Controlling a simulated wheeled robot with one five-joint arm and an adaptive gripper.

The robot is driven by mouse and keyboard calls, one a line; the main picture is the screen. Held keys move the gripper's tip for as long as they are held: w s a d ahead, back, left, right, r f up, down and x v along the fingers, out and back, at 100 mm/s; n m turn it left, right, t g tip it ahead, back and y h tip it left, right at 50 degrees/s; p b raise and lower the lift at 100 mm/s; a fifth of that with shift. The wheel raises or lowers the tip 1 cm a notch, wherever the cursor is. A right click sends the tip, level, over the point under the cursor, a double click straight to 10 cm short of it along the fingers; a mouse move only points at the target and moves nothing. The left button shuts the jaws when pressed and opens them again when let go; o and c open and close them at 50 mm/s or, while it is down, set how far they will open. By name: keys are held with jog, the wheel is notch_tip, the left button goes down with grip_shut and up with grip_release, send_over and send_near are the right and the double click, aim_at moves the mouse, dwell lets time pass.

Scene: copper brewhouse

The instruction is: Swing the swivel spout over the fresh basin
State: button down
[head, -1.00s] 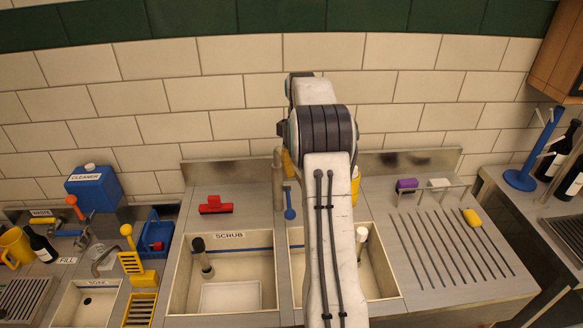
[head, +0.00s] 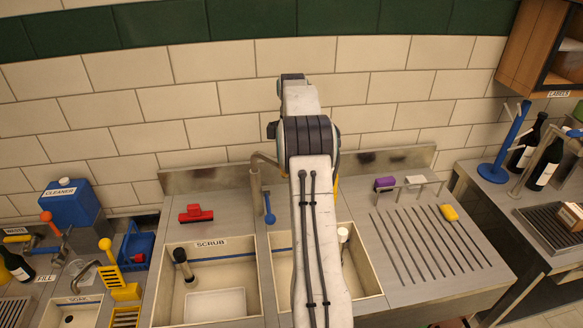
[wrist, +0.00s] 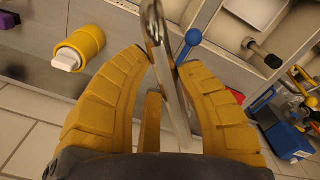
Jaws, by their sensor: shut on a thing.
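The metal swivel spout (head: 256,190) rises between the two sinks in the head view, its upper pipe bending right until my arm hides it. In the wrist view the spout pipe (wrist: 158,45) runs between the yellow fingers of my gripper (wrist: 163,64), which is shut on it. A blue lever (head: 269,209) hangs beside the spout post. The left basin (head: 228,268) is labelled SCRUB. The right basin (head: 370,280) is partly behind my arm and its label is hidden, so I cannot read whether it is the fresh one. The spout's outlet is hidden.
A dark-headed brush (head: 183,264) stands in the left basin, and a white-topped tool (head: 343,236) in the right one. A red brush (head: 196,213) lies behind the left basin. A yellow bottle (wrist: 80,46) is near my gripper. The ribbed drainboard (head: 425,245) is mostly clear.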

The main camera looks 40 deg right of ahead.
jog(key=shift+f, duration=0.15)
jog(key=c, duration=0.8)
grip_release()
jog(key=shift+r, duration=3.8)
